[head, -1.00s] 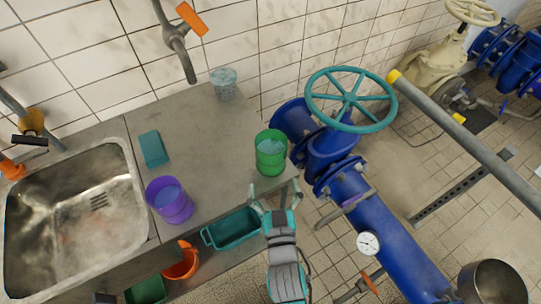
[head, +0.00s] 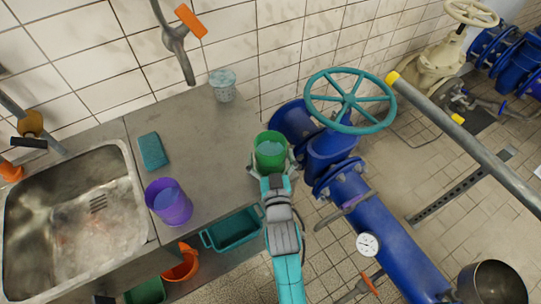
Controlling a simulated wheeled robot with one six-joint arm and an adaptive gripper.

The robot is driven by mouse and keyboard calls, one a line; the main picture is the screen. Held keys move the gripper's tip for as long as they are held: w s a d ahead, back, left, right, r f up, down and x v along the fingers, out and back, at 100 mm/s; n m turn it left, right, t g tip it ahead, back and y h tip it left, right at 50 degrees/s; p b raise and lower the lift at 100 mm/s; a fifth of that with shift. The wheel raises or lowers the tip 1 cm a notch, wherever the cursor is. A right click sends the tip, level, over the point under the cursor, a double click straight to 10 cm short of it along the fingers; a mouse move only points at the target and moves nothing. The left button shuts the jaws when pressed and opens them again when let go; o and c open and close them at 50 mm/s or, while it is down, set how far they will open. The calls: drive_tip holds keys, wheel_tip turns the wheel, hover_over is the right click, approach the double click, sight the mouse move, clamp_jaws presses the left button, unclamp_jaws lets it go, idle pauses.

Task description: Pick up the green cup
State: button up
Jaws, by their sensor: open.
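The green cup (head: 270,147) stands upright on the grey counter (head: 203,130), near its right end. It is open at the top and holds something pale blue. My gripper (head: 271,168) is open at the near side of the cup. One finger shows at the cup's left and one at its right. The cup's lower front is partly hidden by my gripper. I cannot tell whether the fingers touch it.
A purple cup (head: 169,202), a teal sponge-like block (head: 152,151) and a speckled cup (head: 223,86) stand on the counter. A metal sink (head: 75,215) is at the left. A blue pipe with a teal handwheel (head: 350,100) stands close to the right.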

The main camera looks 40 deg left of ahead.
drive_tip(key=shift+c, duration=0.3)
drive_tip(key=shift+r, duration=0.1)
drive_tip(key=c, duration=1.4)
